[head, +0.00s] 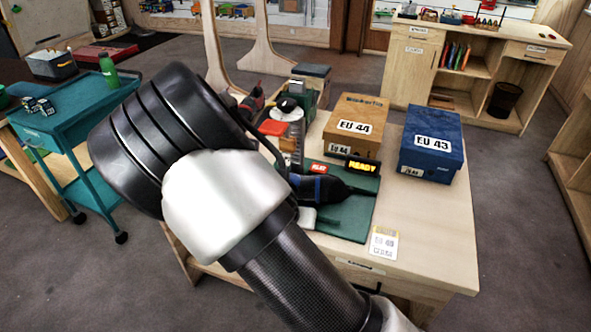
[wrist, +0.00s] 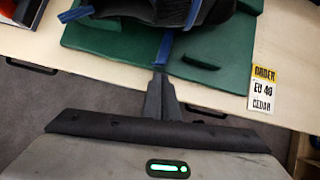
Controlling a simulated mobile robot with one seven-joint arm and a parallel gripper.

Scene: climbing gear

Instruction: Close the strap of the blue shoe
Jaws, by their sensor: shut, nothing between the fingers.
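The blue shoe (head: 318,187), dark with blue parts, lies on a green mat (head: 352,226) on the wooden table; my arm hides part of it in the head view. In the wrist view the dark shoe (wrist: 190,10) is cut off by the top edge. A blue strap (wrist: 166,46) hangs from it over the mat, and another blue piece (wrist: 76,14) sticks out at its left. My gripper (wrist: 159,72) is shut and empty, its fingertips at the mat's front edge right by the strap's lower end. I cannot tell whether they touch.
Shoe boxes marked EU 44 (head: 356,128) and EU 43 (head: 431,145) stand behind the mat. An order card (head: 384,243) lies right of the mat. The table's right front is clear.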

